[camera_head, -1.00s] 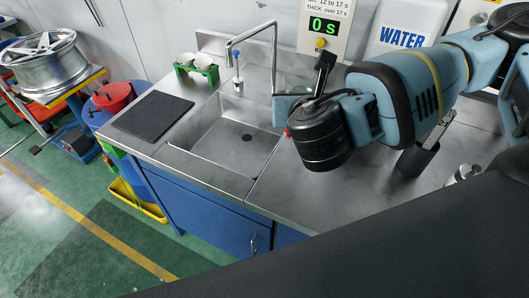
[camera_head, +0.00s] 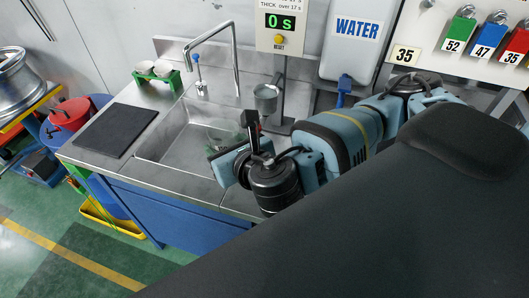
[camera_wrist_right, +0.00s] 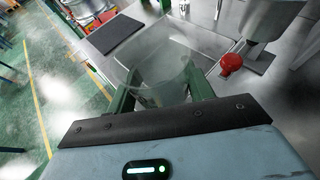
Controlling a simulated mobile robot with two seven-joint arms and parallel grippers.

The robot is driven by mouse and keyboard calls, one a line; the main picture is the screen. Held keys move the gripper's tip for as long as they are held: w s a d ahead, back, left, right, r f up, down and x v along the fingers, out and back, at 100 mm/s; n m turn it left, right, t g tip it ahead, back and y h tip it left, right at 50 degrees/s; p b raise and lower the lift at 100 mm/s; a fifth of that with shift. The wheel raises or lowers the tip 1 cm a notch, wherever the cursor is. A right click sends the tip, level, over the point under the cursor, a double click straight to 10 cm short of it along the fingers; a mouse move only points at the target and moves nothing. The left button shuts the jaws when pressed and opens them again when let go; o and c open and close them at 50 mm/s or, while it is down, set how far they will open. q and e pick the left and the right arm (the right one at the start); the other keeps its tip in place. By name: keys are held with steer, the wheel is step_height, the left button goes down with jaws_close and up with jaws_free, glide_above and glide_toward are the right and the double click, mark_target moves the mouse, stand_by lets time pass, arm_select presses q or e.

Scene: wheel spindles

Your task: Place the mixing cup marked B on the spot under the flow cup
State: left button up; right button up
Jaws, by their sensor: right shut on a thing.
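My right gripper (camera_wrist_right: 160,88) is shut on a clear, see-through cup (camera_wrist_right: 158,62), its green fingers on either side of it. No letter B is readable on the cup. In the head view the cup (camera_head: 224,132) shows faintly over the sink's right part, partly hidden by my right gripper (camera_head: 220,149). The grey metal flow cup (camera_head: 266,98) hangs on a stand behind the sink, to the right of the held cup. It also looms at upper right in the wrist view (camera_wrist_right: 266,18). The spot under it is not clearly visible. My left gripper is not in view.
A red knob (camera_wrist_right: 230,63) is close to the right of the held cup. The sink (camera_head: 180,145) has a tall faucet (camera_head: 232,50). A black mat (camera_head: 115,131) and green rack (camera_head: 158,76) lie left. A water tank (camera_head: 357,40) and timer (camera_head: 281,22) are behind.

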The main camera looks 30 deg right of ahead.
steer(key=shift+n+y, duration=0.7)
steer(key=shift+y, duration=0.1)
steer(key=f, duration=0.1)
steer(key=s+f, duration=0.2)
steer(key=f, duration=0.1)
steer(key=shift+d, duration=0.2)
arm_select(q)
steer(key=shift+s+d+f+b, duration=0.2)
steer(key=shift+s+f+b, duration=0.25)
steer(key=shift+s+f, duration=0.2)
arm_select(e)
steer(key=s+d+f+n+y, duration=0.2)
steer(key=s+d+f, duration=0.1)
steer(key=s+d, duration=0.1)
steer(key=shift+s+f+g, duration=0.2)
steer(key=shift+f+g, duration=0.1)
steer(key=shift+g, duration=0.1)
steer(key=shift+d, duration=0.1)
